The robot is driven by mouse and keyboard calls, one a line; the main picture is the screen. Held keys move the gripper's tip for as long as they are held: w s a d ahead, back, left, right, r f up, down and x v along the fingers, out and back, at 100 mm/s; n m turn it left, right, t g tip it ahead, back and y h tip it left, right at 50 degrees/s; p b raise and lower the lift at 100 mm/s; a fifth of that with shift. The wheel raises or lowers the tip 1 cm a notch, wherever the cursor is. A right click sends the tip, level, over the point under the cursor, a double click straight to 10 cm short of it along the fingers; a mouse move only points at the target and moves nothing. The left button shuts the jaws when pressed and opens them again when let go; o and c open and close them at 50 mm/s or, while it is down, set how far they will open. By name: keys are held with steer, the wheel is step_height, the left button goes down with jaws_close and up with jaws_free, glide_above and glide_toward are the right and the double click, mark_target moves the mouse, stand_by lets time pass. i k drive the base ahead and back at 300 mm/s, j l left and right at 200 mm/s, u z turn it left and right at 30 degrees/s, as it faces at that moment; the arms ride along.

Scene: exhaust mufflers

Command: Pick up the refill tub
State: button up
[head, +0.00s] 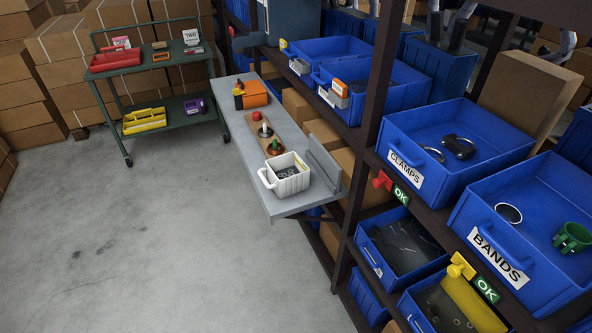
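A white tub (285,177) with a handle on its left side stands upright near the front end of a narrow grey bench (237,136). It is the only thing here that looks like the refill tub. Dark small parts lie inside it; I cannot tell exactly what they are. My gripper is not in the head view.
Behind the tub are a wooden board (258,132) with coloured-topped pieces and an orange box (254,93). A metal upright plate (323,162) stands right of the tub. Blue bins labelled CLAMPS (405,171) and BANDS (496,256) fill the right rack. Open floor (130,230) lies left.

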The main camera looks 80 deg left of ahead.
mark_target(287, 175)
steer(key=u, duration=2.95)
steer(key=i+j+z, duration=0.15)
steer(key=i+z, duration=0.15)
steer(key=i+j+z, duration=0.8)
steer(key=z, duration=0.15)
steer(key=i+j+z, duration=0.15)
steer(key=j+z, duration=0.15)
steer(key=j, duration=0.2)
steer(key=i+j+z, duration=0.1)
steer(key=j+z, duration=0.55)
steer(key=j, duration=0.25)
steer(key=i, duration=0.05)
